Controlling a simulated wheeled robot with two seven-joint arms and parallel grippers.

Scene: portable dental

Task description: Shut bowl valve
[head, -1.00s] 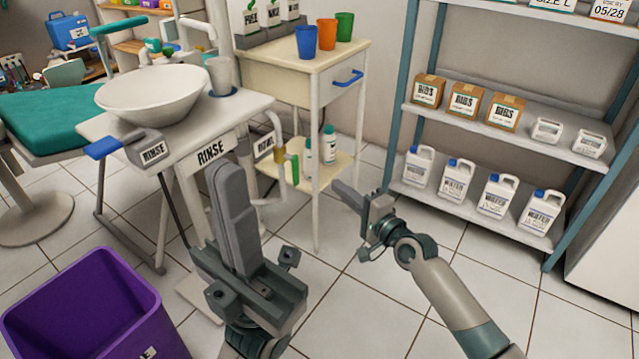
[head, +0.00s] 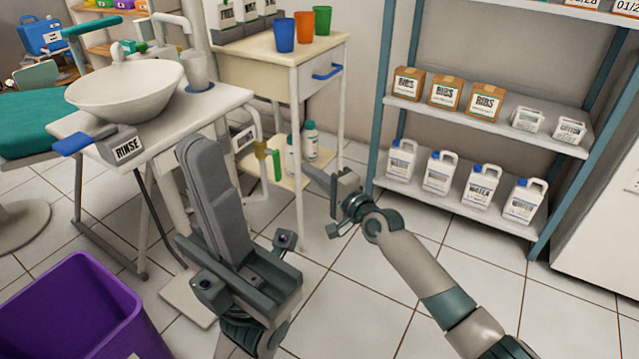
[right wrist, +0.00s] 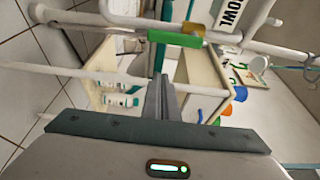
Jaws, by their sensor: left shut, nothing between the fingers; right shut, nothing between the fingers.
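The bowl valve has a green lever (head: 275,165) and a brass-coloured body (head: 261,150) on a white pipe beside the rinse table. The lever hangs down, roughly along the pipe. In the right wrist view the green lever (right wrist: 176,38) lies just beyond my fingertips, with the brass body (right wrist: 194,28) at its right end. My right gripper (head: 307,170) is shut and empty, a little right of the lever in the head view; contact does not show. It also shows in the right wrist view (right wrist: 160,80). My left gripper (head: 190,147) is shut and empty, pointing up before the table.
The white bowl (head: 125,90) sits on the rinse table (head: 205,108); a blue-ended RINSE lever (head: 72,143) juts out at its front. A cart (head: 270,75) with cups and bottles stands behind the valve. A purple bin (head: 80,310) is at lower left, shelves (head: 470,120) at right.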

